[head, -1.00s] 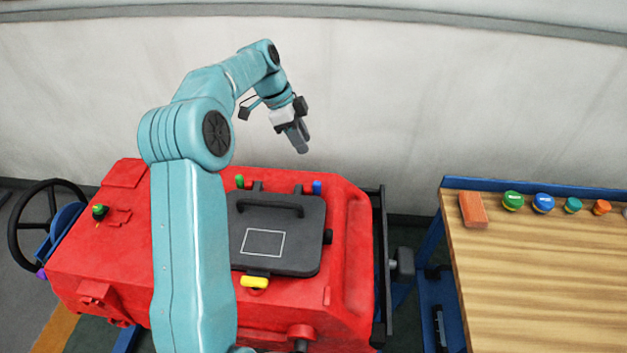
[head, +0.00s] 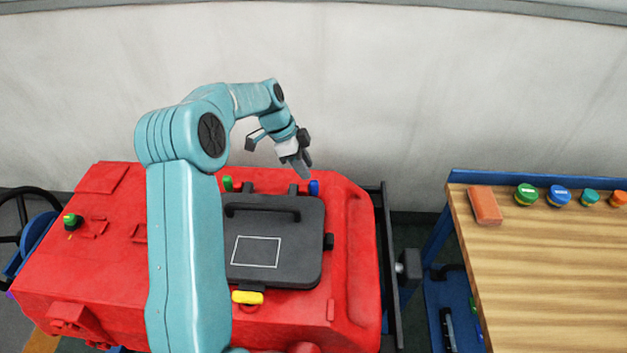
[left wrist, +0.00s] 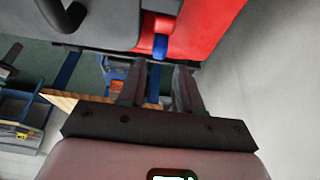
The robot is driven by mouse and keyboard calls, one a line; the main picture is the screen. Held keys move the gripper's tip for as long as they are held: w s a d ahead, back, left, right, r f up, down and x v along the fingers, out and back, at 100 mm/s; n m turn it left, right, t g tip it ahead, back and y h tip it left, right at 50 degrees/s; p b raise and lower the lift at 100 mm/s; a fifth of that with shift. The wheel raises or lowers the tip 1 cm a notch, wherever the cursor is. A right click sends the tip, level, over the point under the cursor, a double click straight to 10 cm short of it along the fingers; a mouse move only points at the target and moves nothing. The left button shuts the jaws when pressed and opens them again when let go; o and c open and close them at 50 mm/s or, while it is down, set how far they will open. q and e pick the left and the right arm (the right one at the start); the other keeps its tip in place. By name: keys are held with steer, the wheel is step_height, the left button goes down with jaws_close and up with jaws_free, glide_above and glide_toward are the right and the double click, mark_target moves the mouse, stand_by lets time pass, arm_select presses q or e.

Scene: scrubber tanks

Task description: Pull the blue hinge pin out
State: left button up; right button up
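The blue hinge pin (head: 314,188) stands at the back right corner of the black lid (head: 287,225) on the red machine. In the left wrist view the blue pin (left wrist: 160,46) shows just beyond and between my fingertips. My left gripper (head: 303,171) is above and slightly left of the pin, pointing down. In the left wrist view its two fingers (left wrist: 159,72) are apart with nothing between them. A green pin (head: 227,184) stands at the lid's back left hinge. My right gripper is not in view.
The lid has a black handle (head: 262,210) and a yellow latch (head: 247,297) at its front. A wooden table (head: 540,270) with an orange block (head: 485,205) and several coloured knobs stands at the right. A pale wall (head: 400,110) rises behind the machine.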

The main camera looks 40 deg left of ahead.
mark_target(313, 181)
arm_select(q)
steer(key=p+x, duration=0.1)
steer(key=x, duration=0.6)
steer(key=shift+d, duration=0.1)
steer(key=shift+c, duration=0.3)
steer(key=shift+f, duration=0.1)
jaws_close()
